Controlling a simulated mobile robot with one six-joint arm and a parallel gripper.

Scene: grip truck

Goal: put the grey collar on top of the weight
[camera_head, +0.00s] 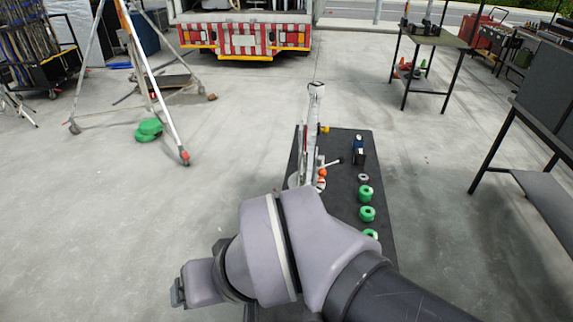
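A small grey ring (363,178), which looks like the grey collar, lies on the dark tabletop (347,205). Several green round pieces with dark centres stand in a row nearer to me; one (365,193) is just in front of the ring. I cannot tell whether one of these is the weight. The nearest green piece (371,234) is partly hidden by my arm. My arm fills the lower middle of the view. No gripper fingers show.
A pale upright stand (314,110) with orange knobs is at the table's left. Green discs (149,130) lie on the floor by a tripod (155,80). A side bench (540,120) is at the right. A truck (246,35) is behind. Concrete floor between is clear.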

